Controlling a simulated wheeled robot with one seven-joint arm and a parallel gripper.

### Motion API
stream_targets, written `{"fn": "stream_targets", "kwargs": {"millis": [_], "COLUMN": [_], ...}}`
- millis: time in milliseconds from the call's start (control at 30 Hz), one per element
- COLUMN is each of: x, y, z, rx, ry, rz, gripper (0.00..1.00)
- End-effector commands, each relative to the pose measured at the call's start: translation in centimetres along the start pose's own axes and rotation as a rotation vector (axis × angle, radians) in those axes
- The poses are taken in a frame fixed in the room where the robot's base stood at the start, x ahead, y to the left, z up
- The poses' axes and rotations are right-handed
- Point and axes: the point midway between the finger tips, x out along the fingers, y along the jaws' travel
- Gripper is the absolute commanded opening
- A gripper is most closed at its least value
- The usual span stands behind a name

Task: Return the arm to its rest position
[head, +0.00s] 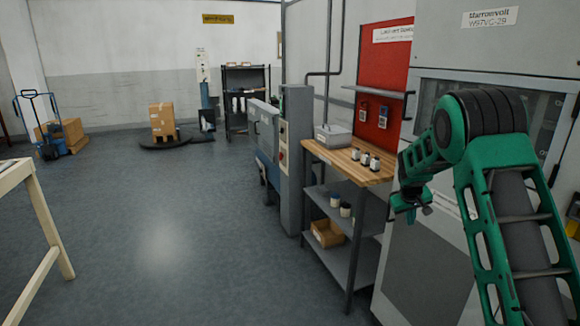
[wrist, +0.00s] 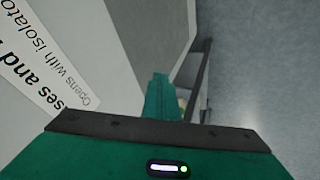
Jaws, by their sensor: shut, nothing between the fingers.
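My green arm is at the right of the head view, bent at a dark-ringed joint, with its far part hanging downward. My gripper (head: 412,208) is in front of the grey cabinet (head: 415,262), just right of the workbench (head: 345,165). It is small and partly unclear there. In the wrist view, my green gripper (wrist: 159,98) points away from the camera, its fingers together and nothing visible in them. A cabinet side with a white printed label (wrist: 48,50) is close by on the left of that view.
The wooden-topped workbench carries several small bottles (head: 365,157) and a grey box (head: 333,136). Its lower shelf holds a cardboard box (head: 327,233). A pale table (head: 45,215) stands at the left. The floor (head: 170,220) between is clear. Stacked cartons (head: 163,118) stand at the back.

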Motion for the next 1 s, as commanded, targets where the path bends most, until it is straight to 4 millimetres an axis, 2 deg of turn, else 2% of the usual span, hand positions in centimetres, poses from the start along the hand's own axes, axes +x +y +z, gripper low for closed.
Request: {"fn": "stream_targets", "kwargs": {"millis": [33, 200, 367, 500, 767, 1000], "x": [-2.0, -7.6, -12.7, -16.9, -23.9, -29.2], "y": [1.3, 4.4, 6.4, 7.4, 7.4, 5.4], "z": [1.3, 6.5, 11.9, 17.1, 27.3, 37.0], "rx": [0.029, 0.122, 0.205, 0.276, 0.396, 0.495], "ry": [-0.017, -0.089, -0.153, -0.208, -0.308, -0.395], "rz": [-0.005, -0.026, -0.049, -0.073, -0.122, -0.171], "gripper": [0.0, 0.0, 0.0, 0.0, 0.0, 0.0]}}
